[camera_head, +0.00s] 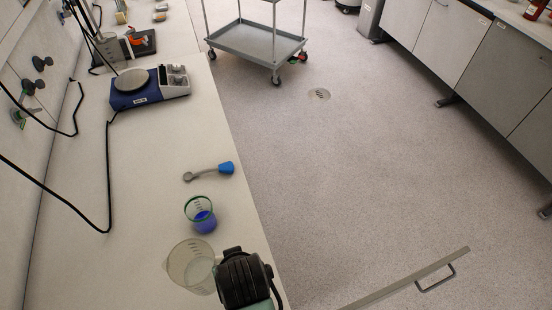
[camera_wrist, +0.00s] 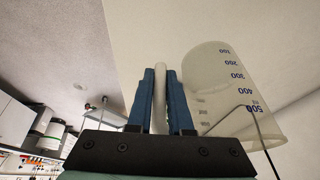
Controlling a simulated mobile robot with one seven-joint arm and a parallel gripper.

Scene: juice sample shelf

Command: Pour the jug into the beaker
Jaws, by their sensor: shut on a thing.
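The jug (camera_head: 188,262) is a large translucent vessel at the front of the left bench. In the wrist view the jug (camera_wrist: 222,95) shows dark volume marks on its wall. My gripper (camera_wrist: 160,78) has its blue fingers shut on the pale handle of the jug. In the head view the black wrist hides the fingers and the handle. The beaker (camera_head: 204,221) is clear with a green rim and blue contents. It stands on the bench just beyond the jug. I cannot tell how far the jug is tilted or whether it is off the bench.
A grey tool with a blue end (camera_head: 226,168) lies on the bench beyond the beaker. A blue-based instrument with a round plate (camera_head: 131,79) stands farther back, with black cables at the left. The bench (camera_head: 150,190) is clear left of the beaker. A grey cart (camera_head: 250,40) stands on the floor.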

